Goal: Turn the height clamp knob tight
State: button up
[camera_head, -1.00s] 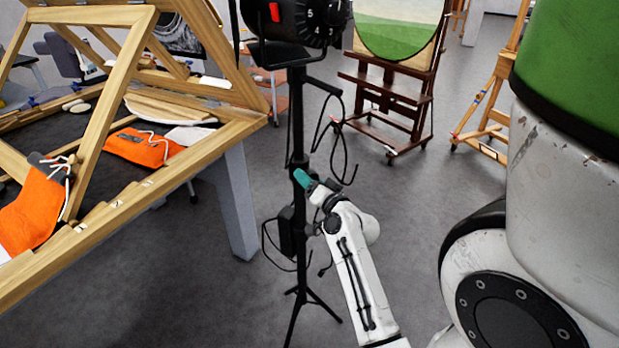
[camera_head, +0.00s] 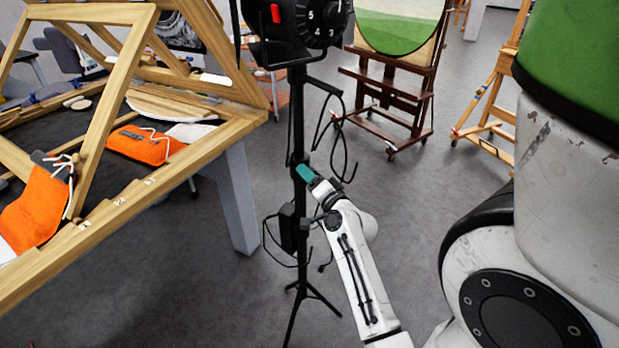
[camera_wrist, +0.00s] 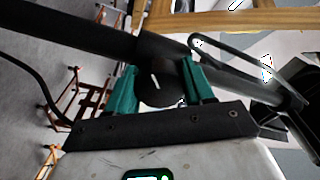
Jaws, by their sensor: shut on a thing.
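The height clamp knob (camera_wrist: 160,84) is a dark round knob on the black stand pole. In the wrist view it sits between the two teal fingers of my gripper (camera_wrist: 164,90), which are shut on it. In the head view my gripper (camera_head: 306,174) is at the pole, and the knob is hidden behind the fingers. The black stand (camera_head: 298,118) is upright on a tripod base, with a black lamp head (camera_head: 298,25) on top. The pole runs aslant across the wrist view (camera_wrist: 90,32).
A wooden table (camera_head: 130,203) with an angled frame stands left, holding orange bags (camera_head: 140,147). Black cables (camera_head: 340,150) hang by the pole, and a black box (camera_head: 288,228) hangs on it. A dark easel (camera_head: 392,95) stands behind. Grey floor is free around the tripod.

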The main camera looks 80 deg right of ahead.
jog(key=o, duration=1)
jog(key=shift+a, duration=0.1)
jog(key=b+v, duration=0.2)
jog(key=v, duration=0.8)
jog(key=shift+s+a, duration=0.25)
jog(key=shift+s, duration=0.05)
